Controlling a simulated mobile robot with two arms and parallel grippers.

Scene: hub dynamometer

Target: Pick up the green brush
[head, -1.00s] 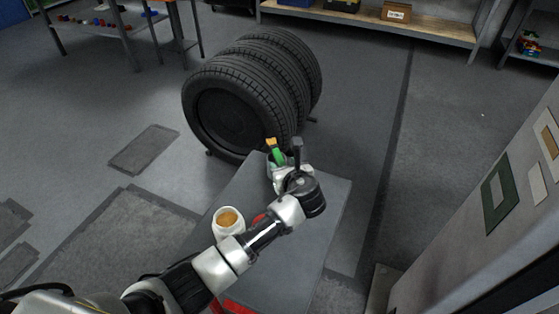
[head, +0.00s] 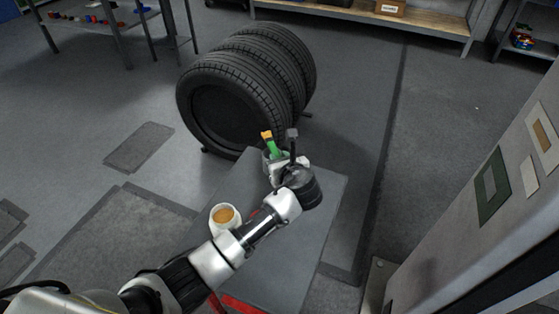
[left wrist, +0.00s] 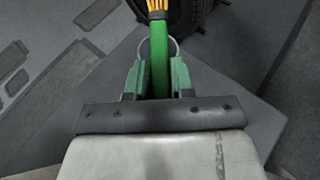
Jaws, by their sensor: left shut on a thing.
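The green brush (head: 272,146) has a green handle and yellow-orange bristles pointing up, near the far end of the grey table top (head: 326,200). My left gripper (head: 273,159) is shut on its handle. In the left wrist view the green handle (left wrist: 159,62) runs between the two green fingers (left wrist: 159,80), bristles at the top edge. A thin pale ring, like a cup rim (left wrist: 174,46), shows around the handle; I cannot tell whether the brush's lower end is inside it. My right gripper is not in view.
A white cup (head: 213,224) with brown contents stands on the table beside my left forearm. A rack of black tyres (head: 232,100) stands just beyond the table. A grey cabinet (head: 470,250) is at right. Shelves (head: 430,30) line the back.

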